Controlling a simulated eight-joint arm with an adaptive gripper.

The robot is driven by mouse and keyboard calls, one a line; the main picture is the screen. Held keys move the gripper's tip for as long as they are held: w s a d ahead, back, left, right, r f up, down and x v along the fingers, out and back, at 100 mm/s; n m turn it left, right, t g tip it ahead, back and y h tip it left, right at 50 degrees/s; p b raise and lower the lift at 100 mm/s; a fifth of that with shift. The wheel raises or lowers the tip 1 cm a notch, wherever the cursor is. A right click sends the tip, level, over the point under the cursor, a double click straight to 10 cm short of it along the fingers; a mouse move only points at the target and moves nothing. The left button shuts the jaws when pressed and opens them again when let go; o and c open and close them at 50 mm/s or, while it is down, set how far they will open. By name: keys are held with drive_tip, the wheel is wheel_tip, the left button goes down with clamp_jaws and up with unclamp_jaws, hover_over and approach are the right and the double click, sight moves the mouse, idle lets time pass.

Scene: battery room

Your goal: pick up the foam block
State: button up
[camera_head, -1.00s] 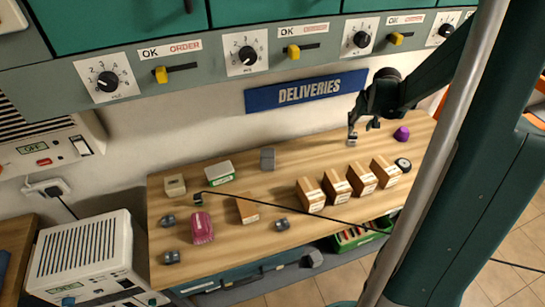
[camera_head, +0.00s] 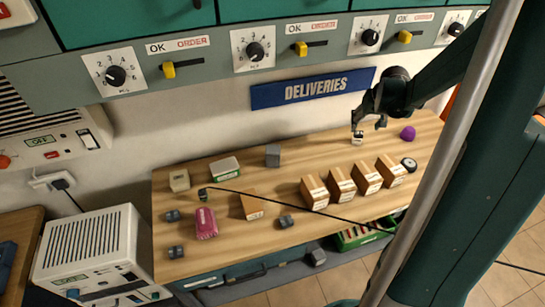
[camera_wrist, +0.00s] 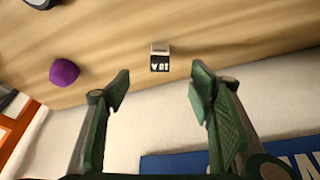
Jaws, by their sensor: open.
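I cannot tell for sure which thing is the foam block. A plain grey upright block (camera_head: 273,155) near the back middle of the wooden table may be it. My gripper (camera_head: 369,124) is open and empty over the table's back right. A small white and black block marked "10 A" (camera_wrist: 160,57) lies just beyond and between my spread fingertips (camera_wrist: 160,88) in the wrist view; a gap separates it from them. It also shows below my gripper in the head view (camera_head: 358,140). A purple rounded lump (camera_wrist: 64,72) sits to its left in the wrist view.
Several brown cartons (camera_head: 340,186) stand in a row at the right middle. A pink object (camera_head: 205,223), a beige box (camera_head: 179,181) and a thin black cable (camera_head: 290,203) are on the table (camera_head: 185,262). The wall with its DELIVERIES sign (camera_head: 312,89) rises behind.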

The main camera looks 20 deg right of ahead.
drive_tip(key=shift+a, duration=0.1)
approach(272, 151)
drive_tip(key=b+x, duration=0.1)
drive_tip(key=x, duration=0.4)
drive_tip(key=shift+f, duration=0.15)
drive_tip(key=shift+w+f, duration=0.1)
drive_tip(key=shift+x, duration=1.25)
drive_tip(key=shift+b+x, duration=0.5)
drive_tip(key=shift+x, duration=2.05)
drive_tip(key=c, duration=0.9)
